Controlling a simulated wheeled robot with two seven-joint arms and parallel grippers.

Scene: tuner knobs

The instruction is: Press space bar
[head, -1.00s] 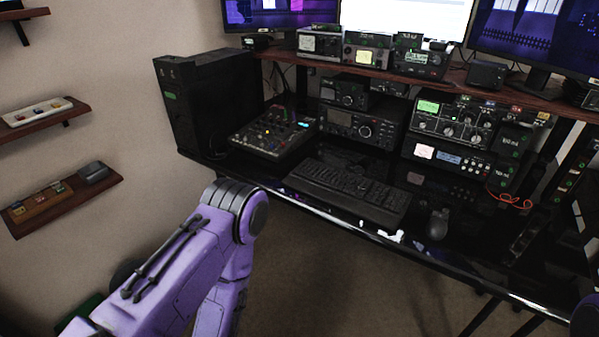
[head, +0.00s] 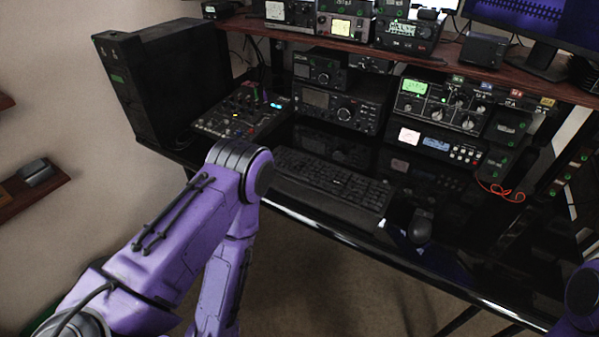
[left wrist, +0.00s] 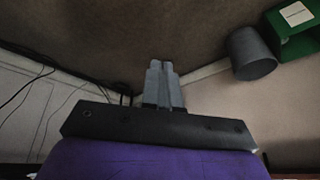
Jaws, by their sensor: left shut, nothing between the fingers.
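A black keyboard (head: 332,183) lies on the glossy black desk in the head view. Its space bar is along the near side and too small and dark to make out clearly. The left gripper is not visible in the head view. My right gripper is not in view.
A black mouse (head: 420,226) sits right of the keyboard. A black computer tower (head: 165,85) is at the left. The wrist view shows a grey bin (left wrist: 250,54) and green box (left wrist: 297,38).

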